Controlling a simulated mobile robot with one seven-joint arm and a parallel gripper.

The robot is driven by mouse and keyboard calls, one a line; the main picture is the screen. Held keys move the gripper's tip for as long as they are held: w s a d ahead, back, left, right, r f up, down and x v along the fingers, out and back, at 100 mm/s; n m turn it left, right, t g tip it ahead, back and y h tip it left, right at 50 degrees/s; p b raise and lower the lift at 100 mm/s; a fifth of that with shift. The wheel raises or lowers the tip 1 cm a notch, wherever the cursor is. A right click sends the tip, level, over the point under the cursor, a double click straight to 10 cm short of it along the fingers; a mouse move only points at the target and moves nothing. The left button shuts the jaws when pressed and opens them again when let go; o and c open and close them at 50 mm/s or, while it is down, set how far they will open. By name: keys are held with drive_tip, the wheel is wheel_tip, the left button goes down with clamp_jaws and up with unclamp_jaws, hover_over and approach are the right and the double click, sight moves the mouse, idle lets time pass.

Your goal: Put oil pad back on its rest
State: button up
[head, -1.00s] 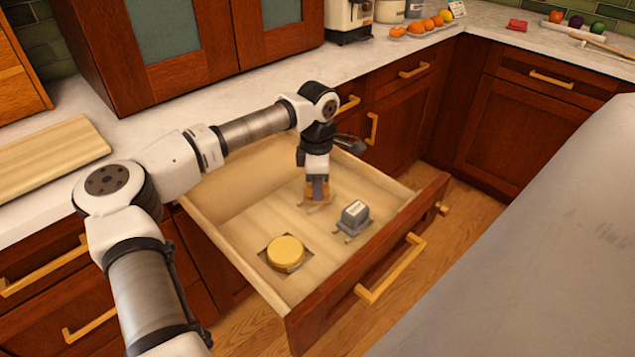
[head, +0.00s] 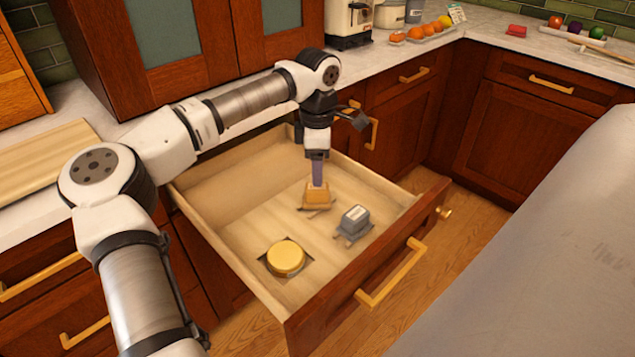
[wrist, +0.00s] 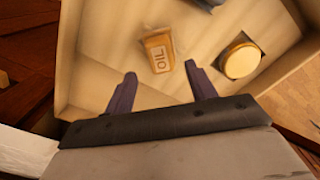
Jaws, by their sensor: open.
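The oil pad (head: 317,196) is a tan block sitting in the open drawer, apparently upon a low rest whose edges just show beneath it. In the wrist view the pad (wrist: 160,52) shows the word OIL on its face. My gripper (head: 318,183) is above the pad, pointing down. In the wrist view my gripper (wrist: 160,72) has its two fingers spread apart with nothing between them, and the pad lies beyond the fingertips. How squarely the pad sits on the rest cannot be told.
The drawer (head: 235,232) has a grey block (head: 354,220) on a similar rest right of the pad. A round yellow lidded item (head: 286,257) sits in a dark square at its front left. The drawer walls stand around my gripper. Bare drawer floor lies left of the pad.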

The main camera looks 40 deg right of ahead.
wheel_tip(320, 180, up, 5)
drive_tip(key=shift+r, duration=0.1)
